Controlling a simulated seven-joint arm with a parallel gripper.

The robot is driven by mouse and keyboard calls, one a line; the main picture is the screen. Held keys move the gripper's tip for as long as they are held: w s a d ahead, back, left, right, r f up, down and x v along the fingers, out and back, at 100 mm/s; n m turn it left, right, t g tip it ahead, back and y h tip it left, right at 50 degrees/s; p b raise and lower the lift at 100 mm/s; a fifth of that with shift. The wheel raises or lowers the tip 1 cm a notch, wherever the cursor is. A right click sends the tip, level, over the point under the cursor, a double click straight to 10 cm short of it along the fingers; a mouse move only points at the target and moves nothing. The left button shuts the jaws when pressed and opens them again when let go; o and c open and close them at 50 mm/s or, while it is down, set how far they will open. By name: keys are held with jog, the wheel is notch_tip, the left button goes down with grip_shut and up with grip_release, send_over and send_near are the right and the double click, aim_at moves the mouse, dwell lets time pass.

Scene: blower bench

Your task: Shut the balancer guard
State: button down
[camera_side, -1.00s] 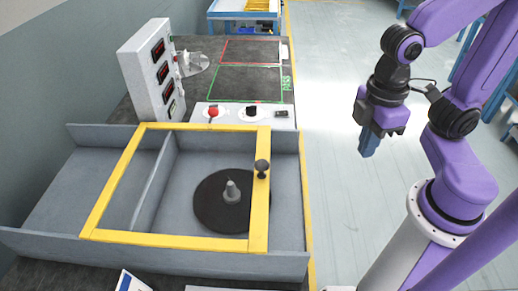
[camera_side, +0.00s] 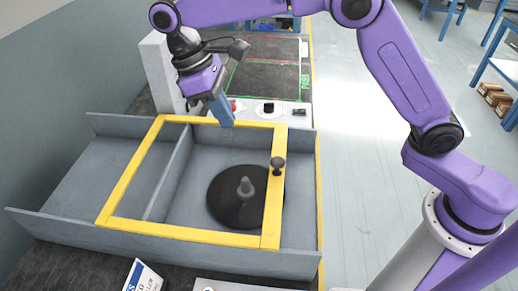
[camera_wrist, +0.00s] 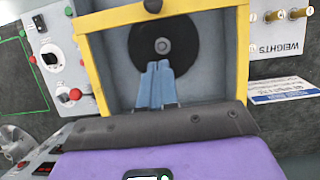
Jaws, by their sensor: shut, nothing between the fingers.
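The balancer guard is a yellow frame (camera_side: 273,205) lying across the top of the grey balancer housing (camera_side: 300,232). Its wide right bar carries a dark knob (camera_side: 278,164), part of which also shows at the top of the wrist view (camera_wrist: 153,5). The bar passes over the right part of the black disc (camera_side: 227,208), and a strip of housing right of it is uncovered. A grey spindle (camera_side: 245,188) stands in the disc. My gripper (camera_side: 227,121) is shut and empty, tilted above the frame's far edge, left of the knob. Its blue fingers (camera_wrist: 155,68) appear together in the wrist view.
A white control panel (camera_side: 260,112) with a red button and black knob lies behind the housing. A pale upright cabinet (camera_side: 158,70) stands behind my gripper at the left. A weights rack (camera_wrist: 283,38) is at the wrist view's upper right. Open floor lies right of the bench.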

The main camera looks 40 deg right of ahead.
jog(key=x, duration=1)
jog(key=shift+w+a+f, duration=0.1)
jog(key=shift+w+f, duration=0.2)
jog(key=shift+s+d+r, duration=0.2)
jog(key=shift+s+d, duration=1.05)
jog(key=shift+s, duration=0.05)
jog(key=s+d, duration=0.6)
jog(key=shift+s+d, duration=0.3)
jog(key=shift+d, duration=0.05)
